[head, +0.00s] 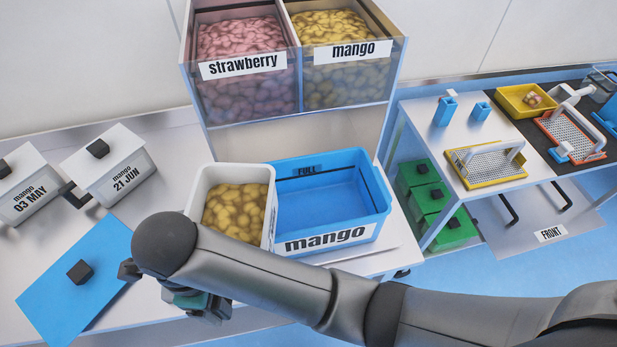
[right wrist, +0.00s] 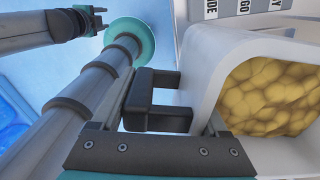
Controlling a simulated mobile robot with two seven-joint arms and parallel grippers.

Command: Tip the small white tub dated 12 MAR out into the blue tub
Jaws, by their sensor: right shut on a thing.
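An open white tub (head: 265,175) full of yellow mango pieces (head: 237,210) stands nearly upright at the left side of the blue tub. Its date is not visible. The blue tub (head: 385,207), labelled mango with a FULL mark inside, is open and looks empty. My right gripper (head: 195,303) is largely hidden behind my arm in the head view. In the right wrist view it is shut on the dark handle (right wrist: 155,100) of the white tub (right wrist: 205,75). My left gripper (right wrist: 95,20) shows small at the top of that view, its fingers apart and empty.
Lidded white tubs dated 03 MAY (head: 35,190) and 21 JUN (head: 125,185) stand at left. A blue lid (head: 45,295) with a black knob lies in front. Strawberry (head: 240,68) and mango (head: 345,50) bins rise behind. A side table (head: 430,120) stands at right.

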